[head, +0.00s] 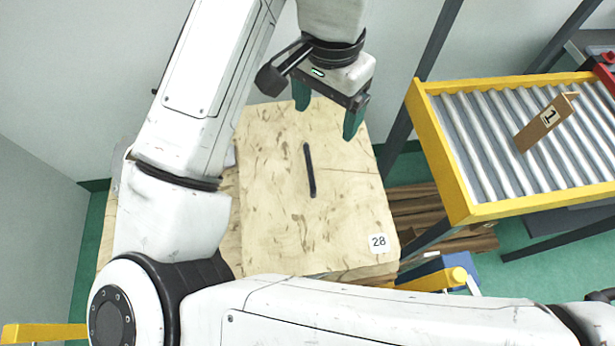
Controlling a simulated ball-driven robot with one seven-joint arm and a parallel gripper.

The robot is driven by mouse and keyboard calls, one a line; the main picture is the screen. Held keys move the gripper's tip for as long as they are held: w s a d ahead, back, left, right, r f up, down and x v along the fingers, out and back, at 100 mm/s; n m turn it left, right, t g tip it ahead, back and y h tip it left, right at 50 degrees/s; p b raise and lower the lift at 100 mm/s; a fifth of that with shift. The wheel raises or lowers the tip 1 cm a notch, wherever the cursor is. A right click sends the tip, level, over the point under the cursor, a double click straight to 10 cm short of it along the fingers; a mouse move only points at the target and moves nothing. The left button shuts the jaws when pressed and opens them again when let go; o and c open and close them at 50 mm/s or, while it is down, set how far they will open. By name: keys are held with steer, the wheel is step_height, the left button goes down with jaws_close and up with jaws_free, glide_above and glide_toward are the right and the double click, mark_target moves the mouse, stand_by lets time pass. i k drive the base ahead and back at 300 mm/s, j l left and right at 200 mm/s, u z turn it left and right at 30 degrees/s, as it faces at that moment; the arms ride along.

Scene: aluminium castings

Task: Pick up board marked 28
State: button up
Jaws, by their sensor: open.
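The board marked 28 (273,215) is a pale wooden panel with brown flecks, lying flat below my arm in the head view. Its white label with 28 sits at its lower right corner. A dark elongated bar or slot, perhaps a handle, runs near its middle. My gripper (328,112) is over the board's far edge, with two green fingers spread apart and nothing between them. I cannot tell how high the fingers are above the board. My arm hides part of the board's left and near sides.
More wood shows under and left of the board. A yellow-framed roller conveyor (455,178) stands at the right, bearing a brown plate marked 1 (543,122). Brown timber pieces (415,207) lie below it. A wall is close behind; green floor shows at left and lower right.

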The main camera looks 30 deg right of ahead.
mark_target(313, 201)
steer(key=i+j, duration=0.15)
steer(key=j, duration=0.2)
steer(key=i+j+u, duration=0.1)
steer(key=j, duration=0.2)
steer(key=i+j, duration=0.2)
steer(key=j, duration=0.15)
steer(key=i+j+u, duration=0.1)
steer(key=j, duration=0.2)
